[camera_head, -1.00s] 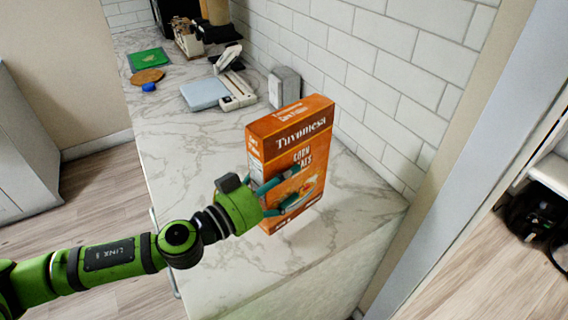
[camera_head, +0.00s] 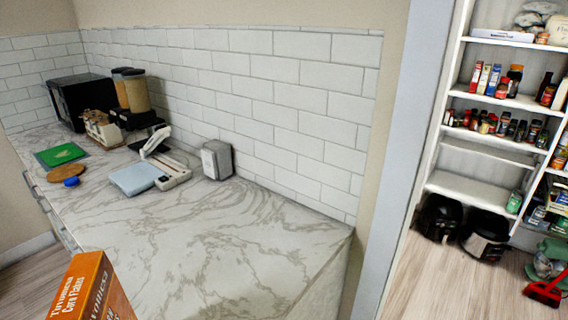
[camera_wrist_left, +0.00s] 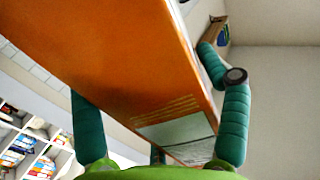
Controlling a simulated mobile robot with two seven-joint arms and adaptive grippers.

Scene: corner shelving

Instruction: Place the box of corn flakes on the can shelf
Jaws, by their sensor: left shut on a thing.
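The orange corn flakes box (camera_head: 93,290) shows at the bottom left of the head view, its top above the frame's lower edge. In the left wrist view the box (camera_wrist_left: 120,50) is large and close, between the green fingers of my left gripper (camera_wrist_left: 150,85), which is shut on it. The left gripper is out of the head view. A white shelf (camera_head: 465,188) at the right of the head view bears a green can (camera_head: 514,202) at its right end; the rest of its surface is bare. My right gripper is not in view.
The marble counter (camera_head: 230,225) bears a scale (camera_head: 135,178), a napkin dispenser (camera_head: 216,159) and a green board (camera_head: 61,154). A wall edge (camera_head: 395,150) stands between counter and shelving. Black appliances (camera_head: 485,235) sit below the can's shelf. Upper shelves hold jars and bottles.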

